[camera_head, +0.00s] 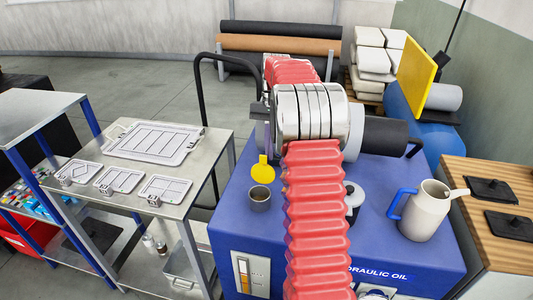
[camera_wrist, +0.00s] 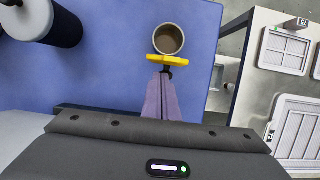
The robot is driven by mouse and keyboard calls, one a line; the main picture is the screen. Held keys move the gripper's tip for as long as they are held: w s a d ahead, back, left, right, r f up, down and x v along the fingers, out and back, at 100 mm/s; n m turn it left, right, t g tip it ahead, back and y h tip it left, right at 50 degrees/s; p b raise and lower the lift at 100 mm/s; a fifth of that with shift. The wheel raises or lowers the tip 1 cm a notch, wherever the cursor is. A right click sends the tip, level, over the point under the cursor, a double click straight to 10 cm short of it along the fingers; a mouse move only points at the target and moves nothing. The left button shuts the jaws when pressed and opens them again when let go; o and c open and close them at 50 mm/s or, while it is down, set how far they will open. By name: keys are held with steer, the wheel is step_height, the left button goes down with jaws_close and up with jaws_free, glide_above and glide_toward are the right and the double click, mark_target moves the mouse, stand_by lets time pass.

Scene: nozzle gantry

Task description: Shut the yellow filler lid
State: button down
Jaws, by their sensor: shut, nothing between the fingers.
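The yellow filler lid (camera_head: 262,169) stands open, tipped up behind the grey filler neck (camera_head: 260,200) on the blue hydraulic oil tank (camera_head: 237,215). In the wrist view the lid (camera_wrist: 168,59) shows nearly edge-on, beside the round open neck (camera_wrist: 168,39). My gripper (camera_wrist: 165,76) is shut and empty, its purple fingers pointing at the lid's back, by a small dark part. I cannot tell whether the tips touch it. In the head view my gripper (camera_head: 263,150) shows as a purple sliver behind the lid, mostly hidden by my red-sleeved arm.
A cream jug (camera_head: 426,212) with a blue handle stands on the tank's right. A dark cylinder (camera_wrist: 58,24) stands at the wrist view's upper left. A metal bench (camera_head: 196,190) with panels is left of the tank. The tank top around the neck is clear.

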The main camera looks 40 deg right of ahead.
steer(key=shift+s+a, duration=0.45)
steer(key=shift+a, duration=0.05)
steer(key=shift+a, duration=0.35)
steer(key=shift+s+d, duration=0.1)
steer(key=shift+d, duration=0.15)
steer(key=shift+r, duration=0.1)
